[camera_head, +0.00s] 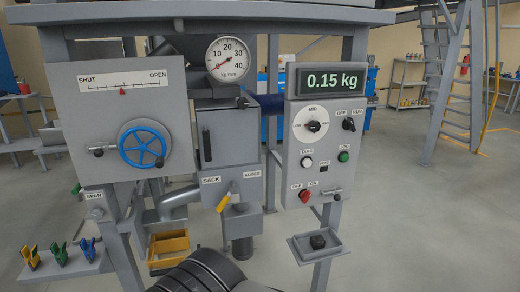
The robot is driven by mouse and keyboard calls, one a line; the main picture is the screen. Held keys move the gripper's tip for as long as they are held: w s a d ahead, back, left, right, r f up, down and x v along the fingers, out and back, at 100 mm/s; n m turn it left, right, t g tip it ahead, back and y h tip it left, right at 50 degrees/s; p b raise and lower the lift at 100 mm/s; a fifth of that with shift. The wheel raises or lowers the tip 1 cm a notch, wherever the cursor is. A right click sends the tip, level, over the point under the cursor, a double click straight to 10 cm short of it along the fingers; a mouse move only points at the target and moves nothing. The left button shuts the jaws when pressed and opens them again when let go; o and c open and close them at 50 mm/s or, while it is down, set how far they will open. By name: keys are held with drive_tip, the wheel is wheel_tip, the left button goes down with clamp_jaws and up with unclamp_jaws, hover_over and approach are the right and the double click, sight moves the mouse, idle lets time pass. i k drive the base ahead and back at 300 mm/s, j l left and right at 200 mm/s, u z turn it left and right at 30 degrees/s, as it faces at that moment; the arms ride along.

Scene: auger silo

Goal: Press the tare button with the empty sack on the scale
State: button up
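The tare button (307,162) is a round white button under the label TARE, on the grey control panel (325,178) right of centre. Nothing touches it. The display (330,79) above it reads 0.15 kg in green. A spout (241,248) points down below the SACK label (211,180), and a yellow-handled lever (224,203) sits near that label. I cannot make out the sack or the scale; the area below the spout is partly covered at the bottom edge.
A green button (344,156) sits right of the tare button, with a red switch (305,196) below. A small tray (318,247) with a black block juts out underneath. A blue handwheel (143,144) and several coloured clips (60,250) are left. Open floor lies right.

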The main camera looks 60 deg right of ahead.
sight(307, 164)
drive_tip(key=z, duration=2.2)
